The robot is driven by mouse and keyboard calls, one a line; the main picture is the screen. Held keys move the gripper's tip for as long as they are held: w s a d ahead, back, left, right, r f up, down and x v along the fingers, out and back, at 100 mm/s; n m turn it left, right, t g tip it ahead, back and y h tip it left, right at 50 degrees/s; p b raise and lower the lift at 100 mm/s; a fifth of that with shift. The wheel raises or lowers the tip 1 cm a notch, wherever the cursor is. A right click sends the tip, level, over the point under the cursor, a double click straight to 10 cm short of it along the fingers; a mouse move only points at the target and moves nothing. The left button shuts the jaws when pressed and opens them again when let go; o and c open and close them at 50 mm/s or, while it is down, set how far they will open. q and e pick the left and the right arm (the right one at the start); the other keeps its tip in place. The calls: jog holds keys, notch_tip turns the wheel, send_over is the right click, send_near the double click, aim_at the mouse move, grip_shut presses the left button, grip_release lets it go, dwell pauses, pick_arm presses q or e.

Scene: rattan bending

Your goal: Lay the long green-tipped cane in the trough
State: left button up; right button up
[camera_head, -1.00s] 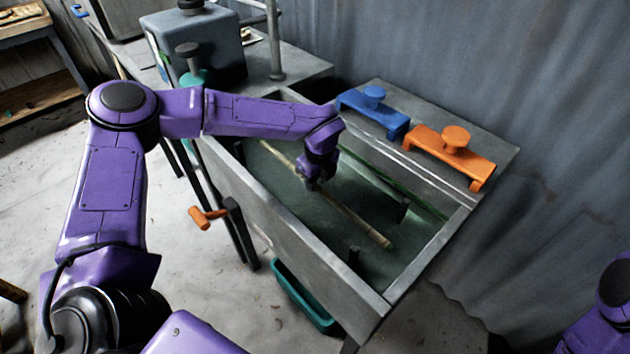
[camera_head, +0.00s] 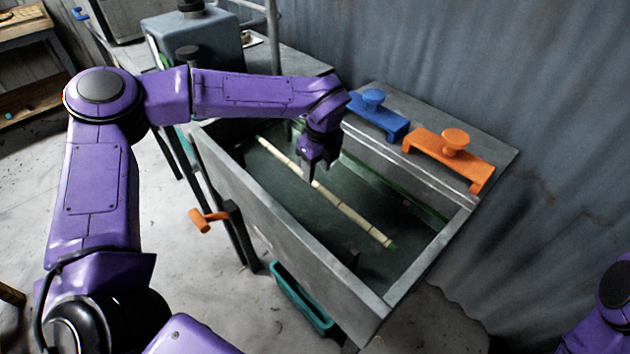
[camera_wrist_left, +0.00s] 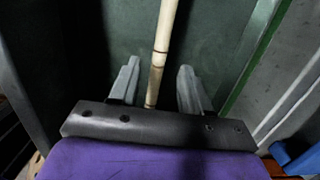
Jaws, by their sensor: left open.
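The long cane (camera_head: 345,208) is pale and jointed, with a green tip at its near right end. It lies lengthwise inside the grey trough (camera_head: 262,235), and its middle is partly hidden behind my gripper. My left gripper (camera_head: 310,176) is over the middle of the cane, inside the trough's outline. In the left wrist view the cane (camera_wrist_left: 163,50) runs between the two spread fingers, with clear space on each side. The left gripper is open. My right gripper is out of view; only purple right-arm parts show at the lower right.
A blue clamp (camera_head: 378,115) and an orange clamp (camera_head: 450,155) sit on the ledge along the trough's far side. An orange handle (camera_head: 206,220) sticks out from the near side. A teal bin (camera_head: 300,300) is below. A grey box (camera_head: 205,42) stands behind.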

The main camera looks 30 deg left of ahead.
aim_at(319, 185)
pick_arm(q)
jog(key=r, duration=0.5)
jog(key=shift+s+d+r, duration=0.1)
jog(key=shift+d+r, duration=0.2)
jog(key=shift+d, duration=0.05)
